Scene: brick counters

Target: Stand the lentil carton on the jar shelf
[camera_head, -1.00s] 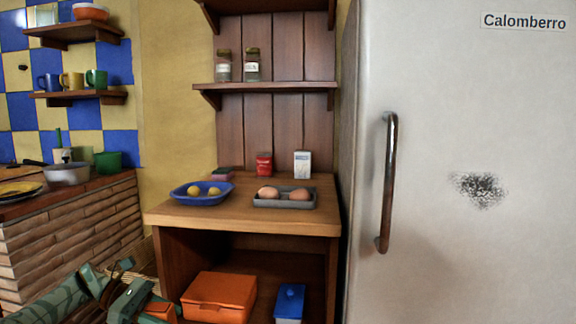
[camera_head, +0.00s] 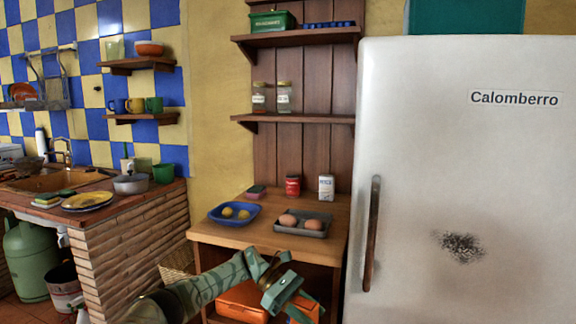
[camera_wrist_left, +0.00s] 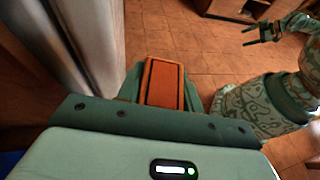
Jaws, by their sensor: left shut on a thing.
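My left gripper (camera_head: 300,296) is low in front of the wooden cabinet in the head view. In the left wrist view it is shut on an orange box-shaped carton (camera_wrist_left: 162,83), apparently the lentil carton; no label is readable. In the head view only a bit of orange shows at the jaws. The jar shelf (camera_head: 310,119) is a wooden wall shelf well above the left gripper. Two glass jars (camera_head: 284,97) stand on its left part; its right part is bare. My right gripper (camera_wrist_left: 254,35) shows in the left wrist view, its fingers apart and empty.
The counter (camera_head: 230,236) below the shelf holds a blue dish (camera_head: 234,214), a grey tray (camera_head: 302,223), a red can (camera_head: 293,186) and a white carton (camera_head: 326,188). A fridge (camera_head: 450,180) stands close on the right. An orange tub (camera_head: 240,301) is in the cabinet.

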